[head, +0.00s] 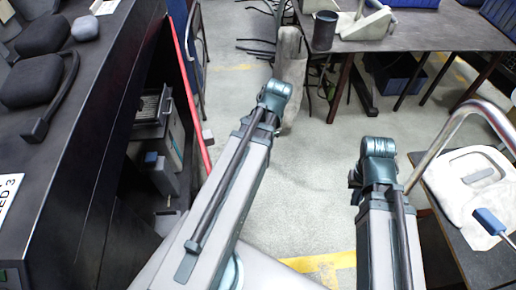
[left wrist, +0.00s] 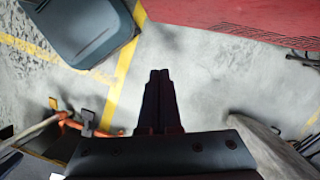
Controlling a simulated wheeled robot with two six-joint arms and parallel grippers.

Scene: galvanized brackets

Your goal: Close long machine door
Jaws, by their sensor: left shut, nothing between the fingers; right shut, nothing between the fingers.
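A long thin red panel edge (head: 188,95), which seems to be the machine door, runs beside the dark opening of a long black machine (head: 85,150) at the left in the head view. A red surface (left wrist: 240,14) fills the top right of the left wrist view. My left gripper (left wrist: 160,74) is shut and empty over bare floor, apart from the red surface. In the head view it is hidden beyond my left arm. My right gripper (head: 354,181) is mostly hidden by my right arm, with only a dark part showing; it is shut and empty.
Black chair-like pads (head: 35,80) lie on the machine top. A table with a dark cup (head: 325,30) stands at the back, and another table (head: 490,265) with a beige item and a bent metal tube is at the right. Grey floor (head: 300,190) lies open between them.

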